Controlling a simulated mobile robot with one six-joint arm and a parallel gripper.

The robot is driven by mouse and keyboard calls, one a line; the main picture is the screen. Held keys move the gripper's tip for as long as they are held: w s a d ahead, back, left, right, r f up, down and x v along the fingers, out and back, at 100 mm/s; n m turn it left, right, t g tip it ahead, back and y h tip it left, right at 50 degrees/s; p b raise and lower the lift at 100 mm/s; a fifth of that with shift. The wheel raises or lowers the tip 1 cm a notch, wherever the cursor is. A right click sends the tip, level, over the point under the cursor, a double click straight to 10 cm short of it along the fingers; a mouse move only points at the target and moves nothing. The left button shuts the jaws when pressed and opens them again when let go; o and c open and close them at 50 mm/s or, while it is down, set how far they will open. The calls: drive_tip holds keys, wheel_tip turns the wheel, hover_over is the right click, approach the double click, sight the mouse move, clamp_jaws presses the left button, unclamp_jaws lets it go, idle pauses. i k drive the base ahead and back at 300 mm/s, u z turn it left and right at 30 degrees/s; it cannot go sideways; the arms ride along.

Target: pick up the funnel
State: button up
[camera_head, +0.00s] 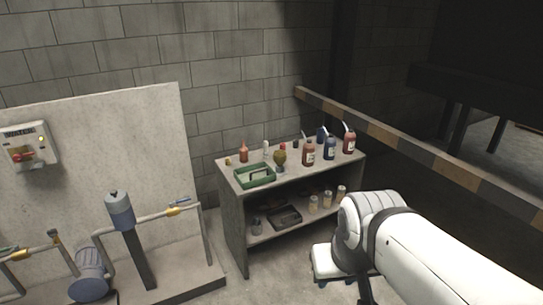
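A grey two-tier shelf (238,183) stands against the block wall and holds several bottles and small items. I cannot clearly pick out a funnel among them. A small blue shape (321,131) at the back of the top is partly hidden by bottles, and I cannot tell what it is. My white arm comes in from the lower right and bends in front of the shelf's right side. Its end, with my gripper, does not show clearly in this view.
A green tray (243,182) sits at the top's front left. Brown bottles (308,152) and a dark blue bottle (329,149) stand to its right. Glass jars (327,199) and a dark tray (284,217) are below. Pipes and a blue pump (90,279) occupy the left. A striped barrier (400,143) runs along the right.

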sight(279, 157)
drive_tip(key=z, duration=0.05)
drive_tip(key=i, duration=0.6)
drive_tip(key=z, duration=1.15)
drive_tip(key=i, duration=2.05)
drive_tip(key=z, duration=0.3)
drive_tip(key=k, duration=0.1)
drive_tip(key=u, duration=2.75)
